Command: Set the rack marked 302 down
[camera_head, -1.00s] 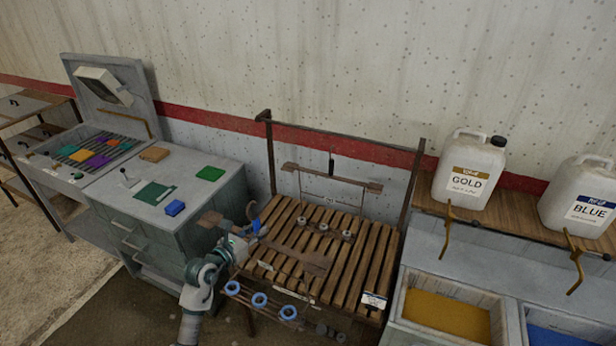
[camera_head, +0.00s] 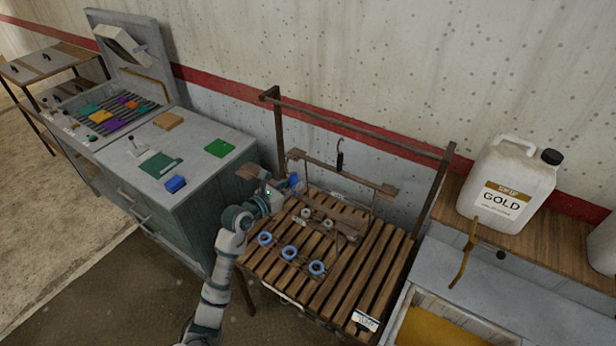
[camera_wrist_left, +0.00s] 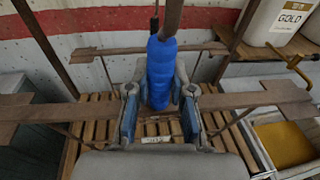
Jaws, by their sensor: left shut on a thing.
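My left gripper (camera_head: 285,188) is shut on the blue-wrapped grip (camera_wrist_left: 161,75) of a rack; a brown hook rises above the grip in the left wrist view. The held rack (camera_wrist_left: 240,100) has a brown crossbar reaching out both sides of the gripper, and blue rings (camera_head: 289,252) along its lower part. In the head view it is over the slatted stand (camera_head: 345,290); I cannot tell whether it touches the slats. No number is readable on it. A second rack (camera_head: 372,184) hangs by a dark hook behind it, with pale rings (camera_head: 327,223). My right gripper is not in view.
The stand's rear rail (camera_head: 370,130) runs between two uprights behind the racks. A labelled plate (camera_head: 365,320) is at its front right corner. A grey cabinet (camera_head: 195,215) stands left; a GOLD jug (camera_head: 508,185) and yellow tank (camera_head: 440,330) are right. Bare slats show at right.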

